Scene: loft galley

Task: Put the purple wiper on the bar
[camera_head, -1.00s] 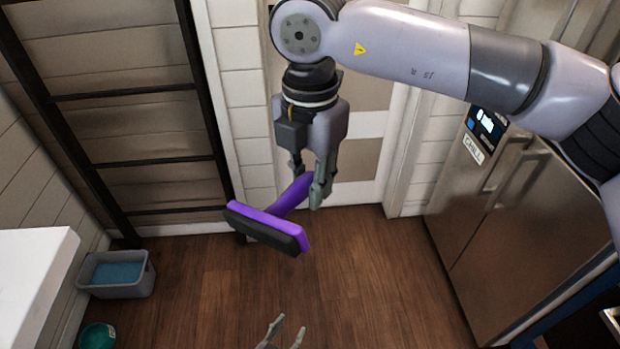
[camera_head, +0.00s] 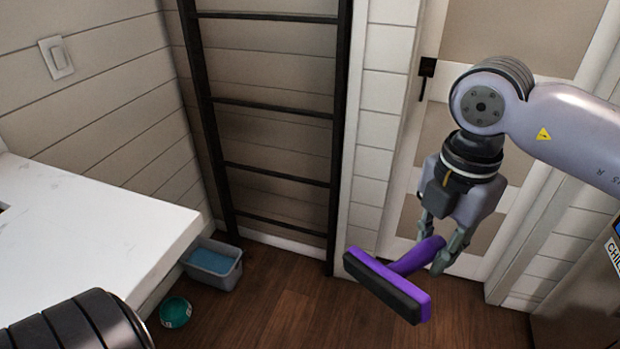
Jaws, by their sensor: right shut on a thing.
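The purple wiper (camera_head: 385,277) has a wide purple head with a black edge and a purple handle. My right gripper (camera_head: 434,247) is shut on its handle and holds it up in the air, with the head toward the lower left. A white counter top (camera_head: 95,225), which looks like the bar, is at the left, well apart from the wiper. The part of it that shows is mostly bare. My left gripper is out of view; a dark link of my own arm covers the lower left corner.
A grey tub with blue inside (camera_head: 212,265) and a teal round container (camera_head: 175,312) stand on the floor beside the counter. A black ladder (camera_head: 275,108) stands against the wall. A door (camera_head: 492,90) is behind my right arm. The wooden floor between is clear.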

